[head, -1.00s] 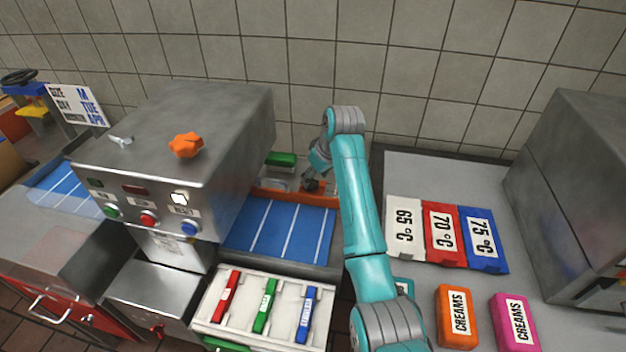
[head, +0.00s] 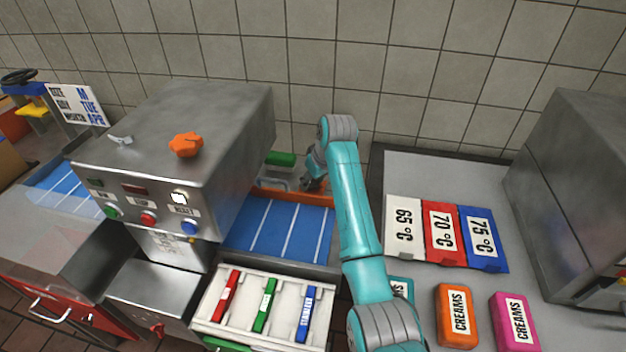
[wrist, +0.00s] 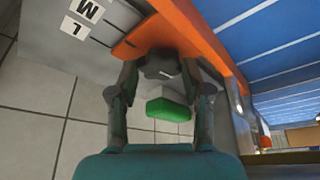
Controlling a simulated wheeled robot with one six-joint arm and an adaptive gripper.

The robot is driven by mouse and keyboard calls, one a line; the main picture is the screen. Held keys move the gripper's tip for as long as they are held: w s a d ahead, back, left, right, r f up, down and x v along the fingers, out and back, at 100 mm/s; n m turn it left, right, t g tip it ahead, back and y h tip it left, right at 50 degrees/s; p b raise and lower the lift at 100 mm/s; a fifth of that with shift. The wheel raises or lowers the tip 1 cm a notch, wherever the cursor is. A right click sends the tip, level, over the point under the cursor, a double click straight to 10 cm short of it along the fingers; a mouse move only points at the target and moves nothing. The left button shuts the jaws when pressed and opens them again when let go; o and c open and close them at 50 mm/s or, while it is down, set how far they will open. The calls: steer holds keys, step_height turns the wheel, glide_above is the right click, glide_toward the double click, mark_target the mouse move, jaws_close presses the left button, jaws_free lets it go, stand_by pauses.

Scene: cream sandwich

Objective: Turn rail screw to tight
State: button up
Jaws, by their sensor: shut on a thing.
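The orange rail (head: 292,197) runs along the far side of the blue belt; its orange plate and bar (wrist: 190,38) fill the upper middle of the wrist view. A dark grey rounded screw head (wrist: 160,66) sits at the orange plate, between my fingertips. My gripper (wrist: 158,80) is shut on this rail screw; in the head view my gripper (head: 313,182) is at the far edge of the belt. The screw itself is hidden there by my fingers. A plate marked L and M (wrist: 82,18) lies beside the orange plate.
A green block (head: 280,159) is behind the rail, left of my gripper; the wrist view also shows it (wrist: 169,109). A steel machine (head: 185,110) with an orange knob (head: 186,145) stands left. The tiled wall (head: 440,70) is close behind.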

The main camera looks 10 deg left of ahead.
steer(key=shift+m, duration=0.5)
steer(key=o, duration=0.9)
steer(key=v, duration=1.2)
steer(key=shift+s+a, duration=0.1)
steer(key=shift+s, duration=0.05)
